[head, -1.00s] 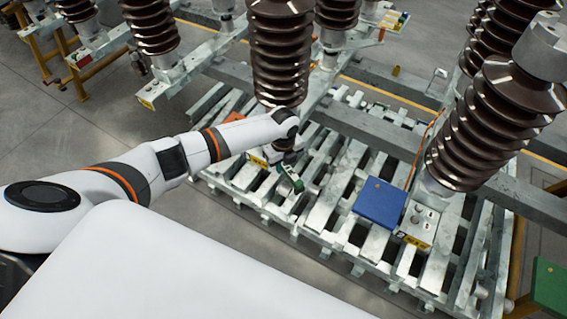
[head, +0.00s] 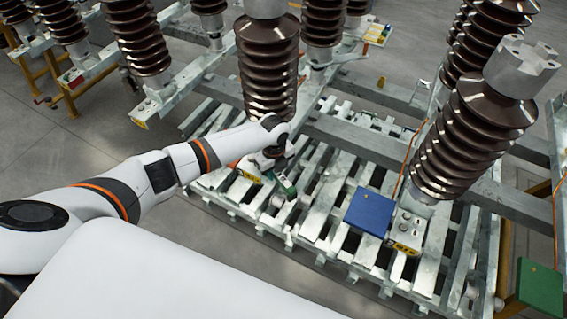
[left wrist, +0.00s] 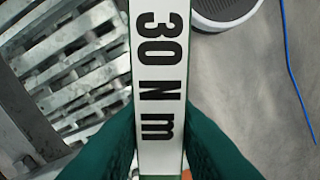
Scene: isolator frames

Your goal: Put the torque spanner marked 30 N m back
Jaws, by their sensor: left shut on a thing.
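The torque spanner (left wrist: 158,60) fills the middle of the left wrist view, with a white face reading "30 N m" and green edges. My left gripper (left wrist: 159,125) is shut on it, with a dark green finger on each side. In the head view the spanner (head: 286,188) is a small green and white piece just below my left gripper (head: 275,168), over the slatted metal frame (head: 318,215). My wrist and gripper partly hide it there. I cannot tell whether it touches the frame. My right gripper is not in view.
A brown ribbed insulator (head: 268,65) stands close behind my left wrist. Another insulator (head: 460,130) rises at the right, near a blue box (head: 370,211). A green box (head: 540,288) is at lower right. The left wrist view shows a blue cable (left wrist: 288,60) on grey floor.

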